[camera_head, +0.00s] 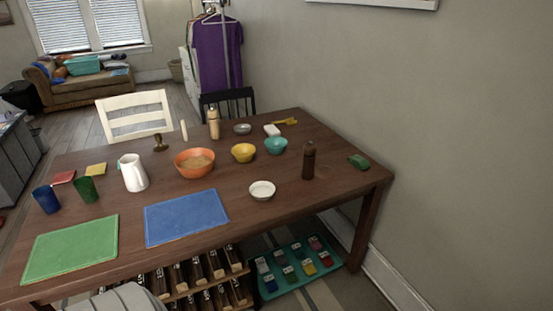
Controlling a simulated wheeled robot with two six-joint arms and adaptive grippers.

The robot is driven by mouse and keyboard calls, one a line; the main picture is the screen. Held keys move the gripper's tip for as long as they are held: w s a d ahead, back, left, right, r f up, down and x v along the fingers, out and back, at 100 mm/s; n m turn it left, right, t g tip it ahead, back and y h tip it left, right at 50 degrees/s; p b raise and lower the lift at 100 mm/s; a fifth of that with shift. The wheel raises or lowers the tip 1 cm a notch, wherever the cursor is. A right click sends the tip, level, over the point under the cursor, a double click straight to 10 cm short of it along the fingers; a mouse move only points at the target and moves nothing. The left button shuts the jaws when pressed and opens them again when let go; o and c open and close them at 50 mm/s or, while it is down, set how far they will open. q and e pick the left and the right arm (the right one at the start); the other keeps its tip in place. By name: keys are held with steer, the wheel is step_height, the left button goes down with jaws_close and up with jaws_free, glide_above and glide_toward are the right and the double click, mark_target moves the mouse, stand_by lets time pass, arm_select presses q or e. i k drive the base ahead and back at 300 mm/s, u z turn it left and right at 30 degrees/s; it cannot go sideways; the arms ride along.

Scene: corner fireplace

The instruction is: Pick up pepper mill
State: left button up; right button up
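A tall dark brown mill-shaped object (308,160) stands upright at the right part of the wooden table (330,192). A tall tan cylinder with a narrower top (213,123) stands upright near the table's back edge. Either could be the pepper mill; at this size I cannot tell which. Both stand free, with nothing holding them. Neither of my grippers shows in the head view.
Orange (195,170), yellow (243,152) and teal (276,145) bowls stand nearby. A white pitcher (133,173) stands left. The table's right front is clear; a wall rises on the right.

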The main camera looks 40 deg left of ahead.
mark_target(309, 165)
steer(key=u, duration=1)
steer(key=i, duration=0.85)
steer(key=u, duration=0.95)
